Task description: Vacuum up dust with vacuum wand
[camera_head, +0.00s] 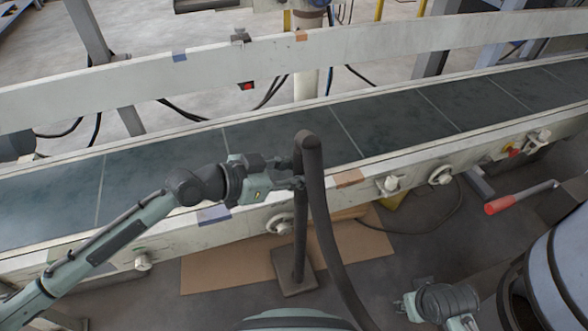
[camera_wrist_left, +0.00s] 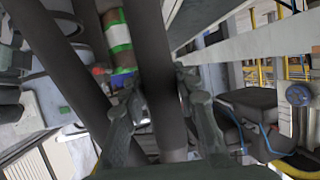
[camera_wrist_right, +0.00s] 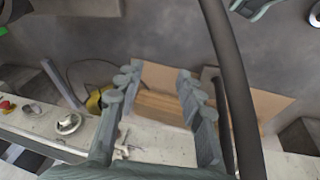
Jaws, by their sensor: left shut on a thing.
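The vacuum wand (camera_head: 300,225) is a dark upright tube in front of the conveyor, with a thick dark hose (camera_head: 325,235) bending over at its top and running down toward me. Its lower end meets a square dark plate (camera_head: 294,281); whether they are joined is unclear. My left gripper (camera_head: 296,182) is shut on the wand at mid-height; the left wrist view shows the fingers on both sides of a dark tube (camera_wrist_left: 161,75). My right gripper (camera_wrist_right: 157,84) is open and empty, low at the right in the head view (camera_head: 432,311). I cannot make out distinct dust.
The long conveyor with a dark seamed belt (camera_head: 255,143) crosses the view between pale side rails (camera_head: 430,148). Roller knobs (camera_head: 440,175) and a red-handled crank (camera_head: 505,202) stick out from its near side. Brown cardboard (camera_head: 225,268) lies on the floor. Cables lie around.

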